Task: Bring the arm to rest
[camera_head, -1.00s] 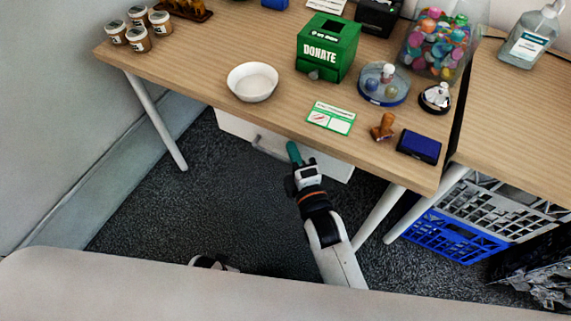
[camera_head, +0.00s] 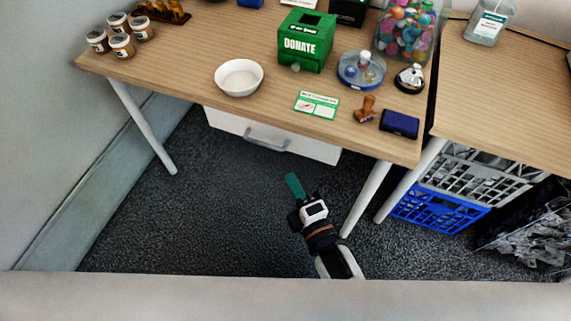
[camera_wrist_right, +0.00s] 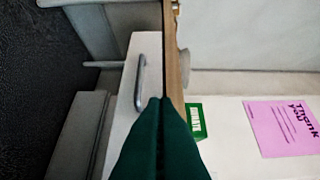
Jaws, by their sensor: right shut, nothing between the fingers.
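My right gripper (camera_head: 293,184) shows in the head view in front of the table, over the dark carpet. Its green fingers are together with nothing between them. In the right wrist view the shut fingers (camera_wrist_right: 160,104) point toward the table edge and the white drawer. My right arm comes up from the bottom of the head view. My left gripper does not show.
A wooden table (camera_head: 180,75) carries a green donate box (camera_head: 305,45), a white bowl (camera_head: 239,78), a stamp (camera_head: 365,109) and an ink pad (camera_head: 399,123). A white drawer (camera_head: 230,122) is under it. Crates (camera_head: 437,212) stand at right. The carpet in front is clear.

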